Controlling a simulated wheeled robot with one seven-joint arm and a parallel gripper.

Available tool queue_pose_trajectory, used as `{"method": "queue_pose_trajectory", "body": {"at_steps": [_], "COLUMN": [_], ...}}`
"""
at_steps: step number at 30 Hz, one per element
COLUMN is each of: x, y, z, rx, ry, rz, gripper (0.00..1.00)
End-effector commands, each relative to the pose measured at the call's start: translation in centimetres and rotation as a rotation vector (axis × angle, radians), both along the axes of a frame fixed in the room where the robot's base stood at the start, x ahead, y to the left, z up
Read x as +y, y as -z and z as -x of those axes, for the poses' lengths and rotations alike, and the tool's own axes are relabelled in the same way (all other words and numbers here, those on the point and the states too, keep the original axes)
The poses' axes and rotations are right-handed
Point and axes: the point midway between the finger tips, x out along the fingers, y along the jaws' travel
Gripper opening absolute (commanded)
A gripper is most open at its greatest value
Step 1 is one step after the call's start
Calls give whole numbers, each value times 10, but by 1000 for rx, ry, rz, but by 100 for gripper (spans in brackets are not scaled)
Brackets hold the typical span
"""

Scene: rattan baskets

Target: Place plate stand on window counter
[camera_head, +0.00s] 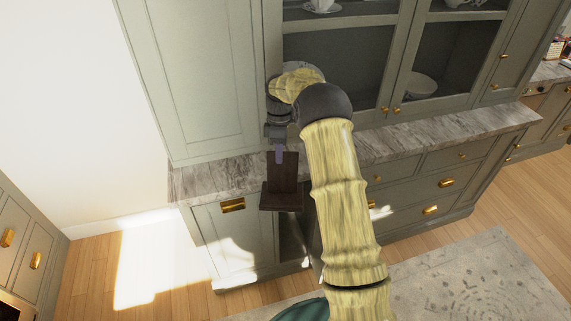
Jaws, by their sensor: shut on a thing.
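The plate stand (285,182) is a dark brown piece with an upright back and a flat foot at its lower front. My gripper (279,154) is shut on the top of its back. The stand hangs roughly upright in front of the grey cabinet, overlapping the front edge of the counter in the picture. I cannot tell whether it touches the counter. The counter (218,176) is a grey veined stone top under the glass-door cupboard. My arm hides the part of it just right of the stand. Which counter is the window counter is not clear; no window shows.
Glass cupboard doors (335,75) rise behind the counter, with a bowl (418,86) inside. The counter is bare at left and right (430,137). Drawers with brass pulls (430,210) lie below. A grey rug (480,275) covers part of the wooden floor.

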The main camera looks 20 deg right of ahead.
Motion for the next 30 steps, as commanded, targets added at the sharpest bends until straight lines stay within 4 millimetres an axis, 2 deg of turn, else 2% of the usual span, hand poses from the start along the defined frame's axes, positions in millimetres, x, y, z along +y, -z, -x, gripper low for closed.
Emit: {"method": "queue_pose_trajectory", "body": {"at_steps": [1,3,6,23,30], "x": [3,6,9,10,-3], "y": [-24,-39,-52,-53,-53], "z": [-2,-3,-4,-4,-4], "rx": [-3,-3,-1,-1,-1], "ry": [1,3,4,6,27], "rz": [1,2,1,1,1], "gripper": [0,0,0,0,0]}}
